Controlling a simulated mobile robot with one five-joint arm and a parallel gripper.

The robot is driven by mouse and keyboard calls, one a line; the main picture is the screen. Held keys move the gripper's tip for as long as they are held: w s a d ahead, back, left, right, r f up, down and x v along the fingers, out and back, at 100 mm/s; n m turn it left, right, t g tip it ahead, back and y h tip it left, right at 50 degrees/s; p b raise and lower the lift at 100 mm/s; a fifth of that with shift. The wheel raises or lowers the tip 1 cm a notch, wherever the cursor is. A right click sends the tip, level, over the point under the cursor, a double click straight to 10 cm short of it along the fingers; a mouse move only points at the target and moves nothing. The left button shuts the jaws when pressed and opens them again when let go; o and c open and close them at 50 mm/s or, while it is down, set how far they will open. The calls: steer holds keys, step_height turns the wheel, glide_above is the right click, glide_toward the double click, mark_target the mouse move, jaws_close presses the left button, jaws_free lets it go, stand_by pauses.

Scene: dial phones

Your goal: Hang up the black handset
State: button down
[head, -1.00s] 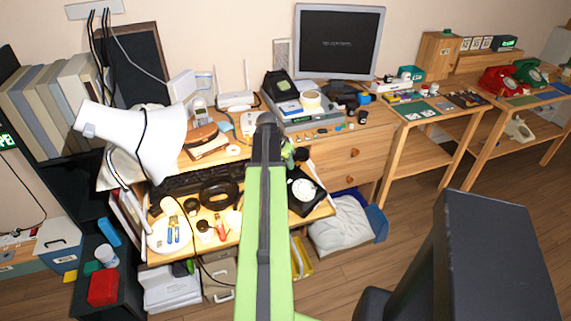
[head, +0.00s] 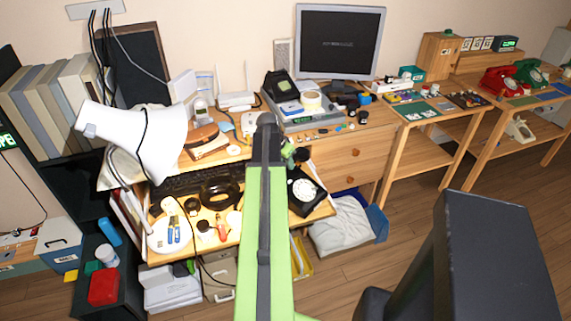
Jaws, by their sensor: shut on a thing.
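The black dial phone (head: 303,191) with its white dial sits at the right front of the wooden desk, just right of my green arm. My gripper (head: 290,153) is above and behind the phone, mostly hidden by my own arm. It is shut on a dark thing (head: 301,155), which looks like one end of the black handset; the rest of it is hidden. The dark end appears apart from the phone's dial, but I cannot tell its exact height.
A black keyboard (head: 195,184) and a black ring-like object lie left of my arm. A white lamp (head: 140,140) leans over the desk's left side. A monitor (head: 339,42) stands behind. Red (head: 498,80) and green phones (head: 531,72) sit on the far right table.

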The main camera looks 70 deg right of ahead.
steer(key=shift+f+b, duration=1.1)
stand_by(0.3)
steer(key=c, duration=1)
jaws_free()
steer(key=shift+r, duration=0.15)
steer(key=p+v, duration=1.6)
steer(key=v, duration=0.1)
steer(key=shift+a+r, duration=0.1)
